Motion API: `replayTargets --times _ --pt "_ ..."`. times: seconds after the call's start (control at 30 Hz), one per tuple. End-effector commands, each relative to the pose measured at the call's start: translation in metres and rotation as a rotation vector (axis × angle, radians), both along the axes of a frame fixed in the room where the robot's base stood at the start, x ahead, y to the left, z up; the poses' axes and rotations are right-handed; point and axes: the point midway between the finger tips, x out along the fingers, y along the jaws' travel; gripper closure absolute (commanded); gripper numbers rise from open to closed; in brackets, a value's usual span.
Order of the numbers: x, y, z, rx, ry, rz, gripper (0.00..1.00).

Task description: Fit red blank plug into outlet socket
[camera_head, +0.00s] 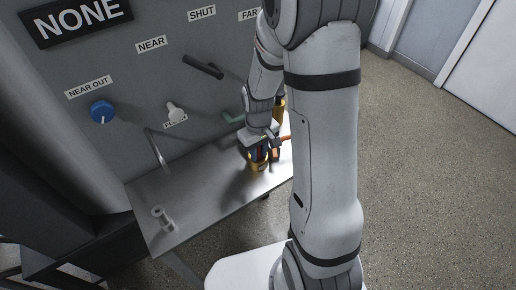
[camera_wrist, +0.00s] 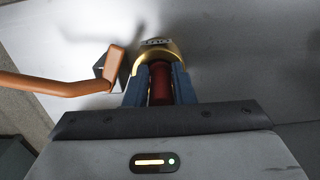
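The red blank plug (camera_wrist: 160,84) stands between the two blue fingers of my gripper (camera_wrist: 160,92) in the wrist view. The fingers appear to press on both its sides. A gold, rounded outlet socket (camera_wrist: 178,53) with a dark label surrounds the plug's far end. How deep the plug sits in it is hidden by the fingers. In the head view my gripper (camera_head: 259,153) is low over the metal table beside the wall panel, with the gold socket (camera_head: 259,167) at its tips. The plug is too small to make out clearly there.
An orange lever (camera_wrist: 70,88) reaches close to the socket's left in the wrist view. The metal table (camera_head: 205,185) carries a small spool-shaped piece (camera_head: 162,219). The wall panel holds a blue knob (camera_head: 102,111), a black lever (camera_head: 203,67) and a green handle (camera_head: 233,118).

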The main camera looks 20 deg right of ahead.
Motion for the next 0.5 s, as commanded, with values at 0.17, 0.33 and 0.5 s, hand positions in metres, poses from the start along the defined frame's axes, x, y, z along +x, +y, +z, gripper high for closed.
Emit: replayTargets --times 0.17,0.33,0.5 --pt "0.0045 0.0004 -0.0003 0.000 -0.034 0.000 0.59" --pt "0.0029 0.0003 0.0025 0.000 -0.036 0.000 0.59" --pt "0.0032 0.0003 0.0045 0.000 -0.037 0.001 0.59"
